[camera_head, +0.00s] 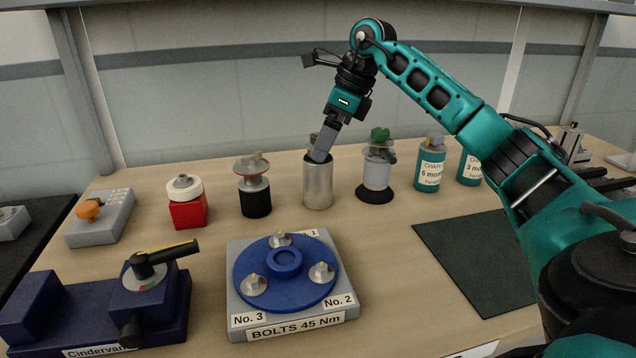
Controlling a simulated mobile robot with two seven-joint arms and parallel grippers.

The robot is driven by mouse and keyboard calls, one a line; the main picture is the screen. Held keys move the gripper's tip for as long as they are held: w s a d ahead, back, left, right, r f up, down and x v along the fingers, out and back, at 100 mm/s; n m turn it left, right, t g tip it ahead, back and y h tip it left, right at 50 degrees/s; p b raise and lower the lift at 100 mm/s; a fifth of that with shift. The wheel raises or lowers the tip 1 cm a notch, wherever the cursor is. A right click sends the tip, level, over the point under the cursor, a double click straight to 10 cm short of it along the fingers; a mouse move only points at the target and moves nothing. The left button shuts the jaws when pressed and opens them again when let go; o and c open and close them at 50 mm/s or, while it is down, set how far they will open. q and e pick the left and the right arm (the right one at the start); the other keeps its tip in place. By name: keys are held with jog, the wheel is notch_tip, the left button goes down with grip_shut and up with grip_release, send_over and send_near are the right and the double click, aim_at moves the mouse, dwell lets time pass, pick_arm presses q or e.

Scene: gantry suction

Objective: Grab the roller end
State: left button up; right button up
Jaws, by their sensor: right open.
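A bare silver metal cylinder (318,188) stands upright in the middle of the back row on the wooden bench; it looks like the roller, though no label shows on it. My right gripper (321,154) points down at its top end from above, tilted. The fingers cover part of that end, so I cannot tell whether they touch it. The right gripper is open. Part of a small metal piece shows behind the fingers at the cylinder's top. My left gripper is not in view.
Close neighbours are a black-based grey post (377,173) with a green knob and a black-based metal piece (255,200). A blue flange on a grey block (345,333), a dark blue fixture (70,315) and teal canisters (430,178) also stand here. A dark mat (475,260) is bare.

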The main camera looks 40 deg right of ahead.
aim_at(318, 181)
jog(key=x, duration=0.4)
jog(key=shift+w+a+f+b, duration=0.1)
jog(key=shift+w+b, duration=0.05)
jog(key=shift+b, duration=0.2)
grip_shut()
dwell(0.5)
